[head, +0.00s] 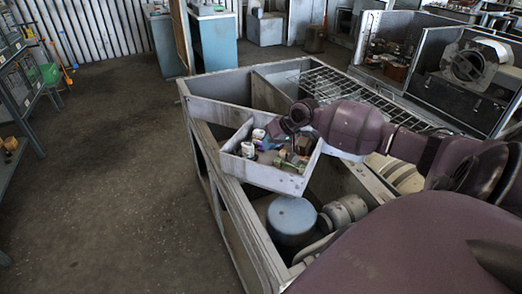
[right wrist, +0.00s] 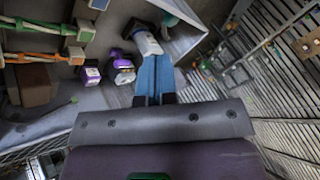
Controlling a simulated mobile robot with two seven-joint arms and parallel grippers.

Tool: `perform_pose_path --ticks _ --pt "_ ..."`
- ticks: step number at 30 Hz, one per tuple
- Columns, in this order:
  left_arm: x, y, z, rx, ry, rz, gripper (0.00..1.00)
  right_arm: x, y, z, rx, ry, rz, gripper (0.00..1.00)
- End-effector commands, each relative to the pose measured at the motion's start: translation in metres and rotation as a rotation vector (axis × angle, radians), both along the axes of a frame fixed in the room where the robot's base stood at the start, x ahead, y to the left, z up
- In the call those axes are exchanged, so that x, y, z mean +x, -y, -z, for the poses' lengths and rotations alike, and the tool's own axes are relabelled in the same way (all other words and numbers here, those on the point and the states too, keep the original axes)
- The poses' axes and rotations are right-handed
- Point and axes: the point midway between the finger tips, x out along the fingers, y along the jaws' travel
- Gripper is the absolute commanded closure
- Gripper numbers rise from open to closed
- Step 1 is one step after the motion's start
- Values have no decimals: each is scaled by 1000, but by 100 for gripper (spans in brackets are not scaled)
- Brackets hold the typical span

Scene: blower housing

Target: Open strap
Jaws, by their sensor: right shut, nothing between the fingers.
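I cannot pick out a strap for certain in either view. My right gripper (head: 272,130) is over the far side of a small grey tray (head: 285,183) in the head view. In the right wrist view, its narrow blue fingers (right wrist: 156,70) are together with nothing between them. A white and dark item (right wrist: 147,40) is just beyond the fingertips; I cannot tell whether they touch. Two small purple-and-white containers (right wrist: 123,70) are left of the fingers. My left gripper is not in view.
The tray sits within a large grey open housing (head: 215,112). A blue cylinder (head: 292,217) and a grey motor-like part (head: 343,211) are below it. A wire grid (head: 370,96) is at the back right. Shelving (head: 18,75) stands left, with clear floor between.

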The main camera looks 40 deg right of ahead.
Motion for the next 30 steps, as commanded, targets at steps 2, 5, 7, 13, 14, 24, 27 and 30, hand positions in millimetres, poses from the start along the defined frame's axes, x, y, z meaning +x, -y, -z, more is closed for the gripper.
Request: perform_pose_path --ticks 2,5,7,13,14,24,27,30 --pt "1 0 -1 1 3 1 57 -5 3 -7 -1 0 0 100" --pt "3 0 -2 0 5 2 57 -9 5 -12 -2 -1 1 100" --pt "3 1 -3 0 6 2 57 -10 6 -15 -2 -1 1 100" --pt "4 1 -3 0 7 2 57 -10 6 -16 -1 1 1 100" --pt "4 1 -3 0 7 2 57 -10 6 -16 -1 1 1 100" --pt "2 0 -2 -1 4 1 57 -10 6 -15 -1 1 1 100" --pt "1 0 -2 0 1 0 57 -10 6 -15 -1 1 1 100" --pt "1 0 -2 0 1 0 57 -10 6 -15 -1 1 1 100"
